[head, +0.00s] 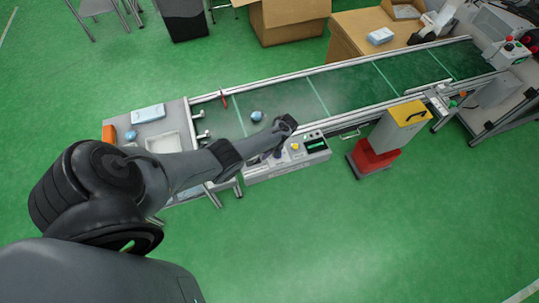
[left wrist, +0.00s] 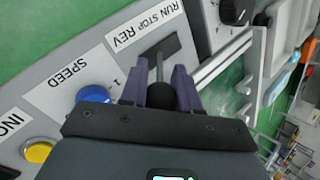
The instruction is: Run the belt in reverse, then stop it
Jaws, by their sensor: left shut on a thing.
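The green belt (head: 345,88) runs diagonally across the head view. Its grey control box (head: 290,165) is on the near side. In the left wrist view, a lever with a thin metal stem (left wrist: 160,68) rises from a dark slot beside the "RUN STOP REV" label (left wrist: 147,27). My left gripper (left wrist: 173,85) is shut on the lever's black knob (left wrist: 187,98). In the head view my left gripper (head: 278,152) is over the control box, mostly hidden by its own arm. I cannot tell which label the lever stands at. My right gripper is in neither view.
A blue knob (left wrist: 93,93) by the "SPEED" label and a yellow button (left wrist: 39,152) are close to my left gripper. A small blue item (head: 257,116) lies on the belt.

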